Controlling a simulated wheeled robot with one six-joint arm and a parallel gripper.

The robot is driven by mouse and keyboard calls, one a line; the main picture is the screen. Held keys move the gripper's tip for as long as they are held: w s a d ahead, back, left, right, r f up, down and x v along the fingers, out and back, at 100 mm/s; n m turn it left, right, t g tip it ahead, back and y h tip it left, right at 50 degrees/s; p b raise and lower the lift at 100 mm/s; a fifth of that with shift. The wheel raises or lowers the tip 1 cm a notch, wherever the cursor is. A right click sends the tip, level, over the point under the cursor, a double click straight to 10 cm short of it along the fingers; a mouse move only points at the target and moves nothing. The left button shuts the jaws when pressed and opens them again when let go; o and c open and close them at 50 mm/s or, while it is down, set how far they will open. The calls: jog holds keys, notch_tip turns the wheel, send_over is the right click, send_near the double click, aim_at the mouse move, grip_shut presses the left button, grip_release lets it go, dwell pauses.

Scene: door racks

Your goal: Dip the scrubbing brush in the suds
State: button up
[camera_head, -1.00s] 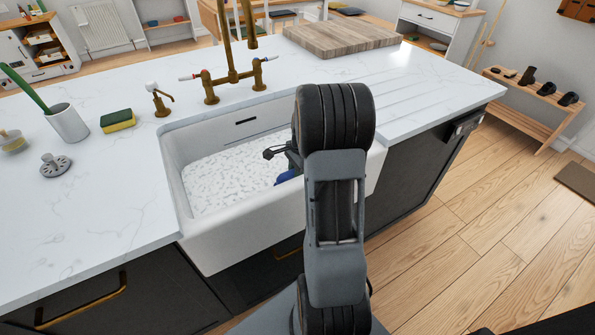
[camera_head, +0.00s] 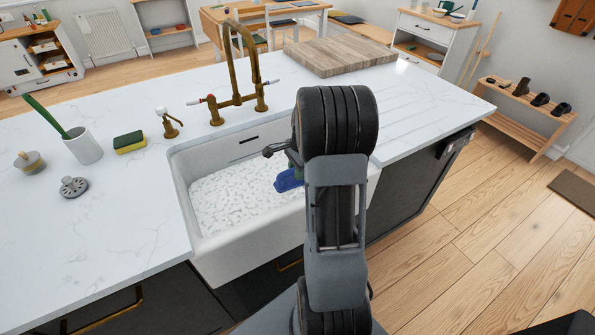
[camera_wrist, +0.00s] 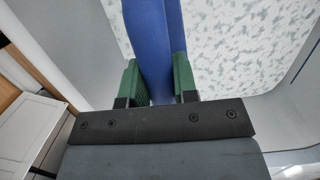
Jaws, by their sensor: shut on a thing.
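The blue scrubbing brush (camera_wrist: 153,50) is held between the green fingertips of my gripper (camera_wrist: 157,82), which is shut on it in the wrist view. In the head view its blue part (camera_head: 289,180) shows over the sink, left of my arm, which hides the rest. The bristles are not in view. The white suds (camera_head: 235,198) cover the floor of the white sink (camera_head: 225,262). They also show beyond the brush in the wrist view (camera_wrist: 235,40). The blue part appears above the suds; whether any of the brush touches them, I cannot tell.
A brass tap (camera_head: 236,85) stands behind the sink. A soap dispenser (camera_head: 170,124), a sponge (camera_head: 130,142), a white cup (camera_head: 83,146) with a green-handled tool, and a drain strainer (camera_head: 73,187) are on the left worktop. A wooden board (camera_head: 340,52) lies behind right.

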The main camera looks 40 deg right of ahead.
notch_tip(320, 180, up, 16)
jog(key=p, duration=1.2)
jog(key=shift+r, duration=0.25)
